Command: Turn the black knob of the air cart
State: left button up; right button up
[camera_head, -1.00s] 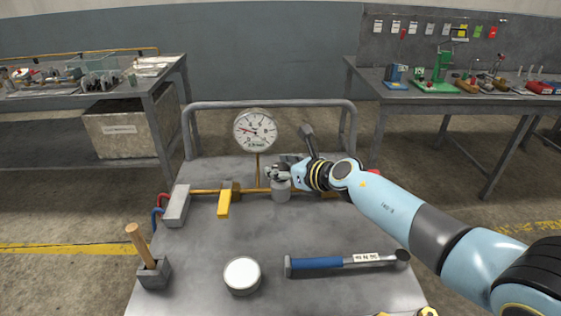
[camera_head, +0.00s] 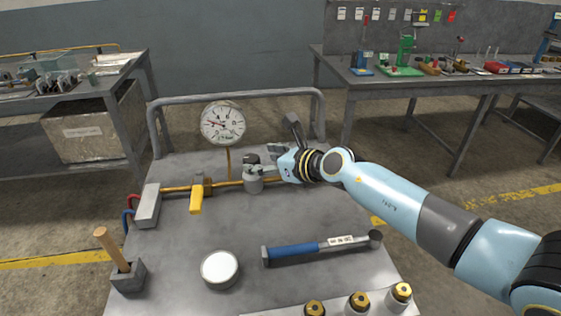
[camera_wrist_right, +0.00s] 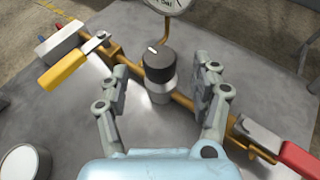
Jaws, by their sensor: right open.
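The black knob (camera_wrist_right: 158,62) sits upright on a grey metal body (camera_wrist_right: 160,92) on the brass pipe, with a short white mark on its top. In the head view the knob (camera_head: 252,159) is small, above its grey body (camera_head: 253,184). My right gripper (camera_head: 266,162) reaches in from the right at knob height. In the right wrist view my right gripper (camera_wrist_right: 164,76) is open, with a finger on each side of the knob and a visible gap to both. The pressure gauge (camera_head: 222,122) stands behind, its needle pointing left. My left gripper is not in view.
A yellow-handled valve (camera_head: 196,200) lies left of the knob; a red-handled valve (camera_wrist_right: 298,158) lies to the right. A rail (camera_head: 240,95) runs behind.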

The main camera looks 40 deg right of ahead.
jog(key=v, duration=0.7)
jog(key=shift+s+f, duration=0.1)
